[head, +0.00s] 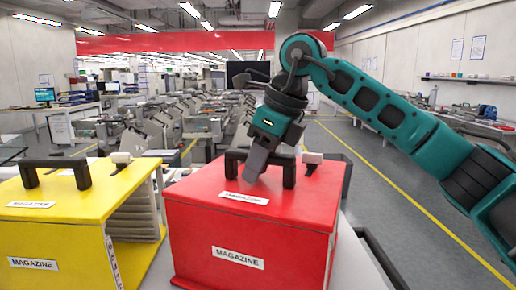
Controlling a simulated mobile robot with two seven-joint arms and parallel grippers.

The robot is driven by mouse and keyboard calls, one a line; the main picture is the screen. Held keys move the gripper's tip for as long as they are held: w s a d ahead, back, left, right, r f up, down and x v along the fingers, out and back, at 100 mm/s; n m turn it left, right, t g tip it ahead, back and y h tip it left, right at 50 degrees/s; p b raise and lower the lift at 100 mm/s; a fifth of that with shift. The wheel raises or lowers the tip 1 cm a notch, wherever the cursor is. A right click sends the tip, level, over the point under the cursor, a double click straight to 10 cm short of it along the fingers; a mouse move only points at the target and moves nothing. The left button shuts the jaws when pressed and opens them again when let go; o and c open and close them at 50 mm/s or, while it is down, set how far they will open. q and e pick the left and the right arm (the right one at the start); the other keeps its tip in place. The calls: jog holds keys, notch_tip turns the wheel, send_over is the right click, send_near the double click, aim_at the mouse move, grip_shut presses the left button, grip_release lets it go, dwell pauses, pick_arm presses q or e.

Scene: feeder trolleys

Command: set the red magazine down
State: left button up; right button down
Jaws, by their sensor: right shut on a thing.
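The red magazine (249,235) is a box with a black handle (289,171) on top and white "MAGAZINE" labels on its top and front. It stands in the front middle of the head view, upright, over a light grey surface. My right arm comes in from the right, and my right gripper (257,165) points down at the handle and is shut on it. The fingertips partly hide the handle's middle. I cannot tell whether the magazine's underside touches the surface below. My left gripper is not in view.
A yellow magazine (60,235) with a black handle stands close to the left of the red one. A light grey surface (357,262) shows at the red magazine's right. Grey floor with a yellow line lies further right. Rows of machines fill the background.

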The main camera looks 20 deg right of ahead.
jog(key=c, duration=1.3)
grip_release()
jog(key=shift+f, duration=0.1)
jog(key=o, duration=0.5)
jog(key=shift+s, duration=0.1)
jog(key=shift+a, duration=0.1)
jog(key=p+v, duration=0.1)
jog(key=v, duration=1.1)
